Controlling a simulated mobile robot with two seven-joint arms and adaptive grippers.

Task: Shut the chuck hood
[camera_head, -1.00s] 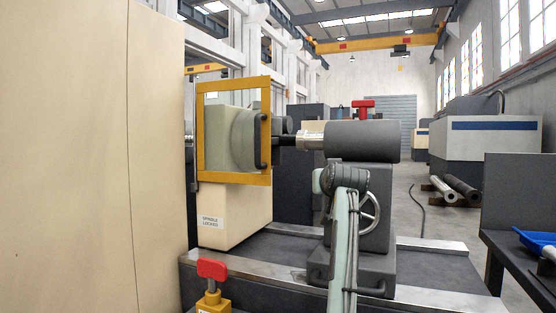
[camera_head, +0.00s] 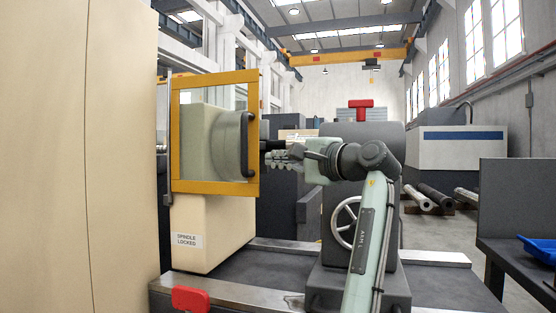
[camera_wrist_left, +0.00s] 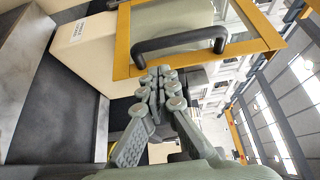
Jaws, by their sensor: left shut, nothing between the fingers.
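The chuck hood (camera_head: 215,188) is a yellow frame with a clear panel, left of centre in the head view, with the pale headstock and grey chuck seen through it. Its black handle (camera_head: 250,145) stands upright at the frame's right edge. In the wrist view the handle (camera_wrist_left: 180,42) lies across the picture just beyond my fingertips, with the yellow frame (camera_wrist_left: 122,45) around it. My left gripper (camera_head: 272,160) is shut and empty, pointing left, just right of the handle. In the wrist view its fingertips (camera_wrist_left: 163,80) sit close below the handle; contact is unclear. My right gripper is not in view.
The grey tailstock (camera_head: 390,140) with its handwheel (camera_head: 346,222) stands behind and beside my left arm. A dark bench (camera_head: 510,185) with a blue tray (camera_head: 540,257) is at right.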

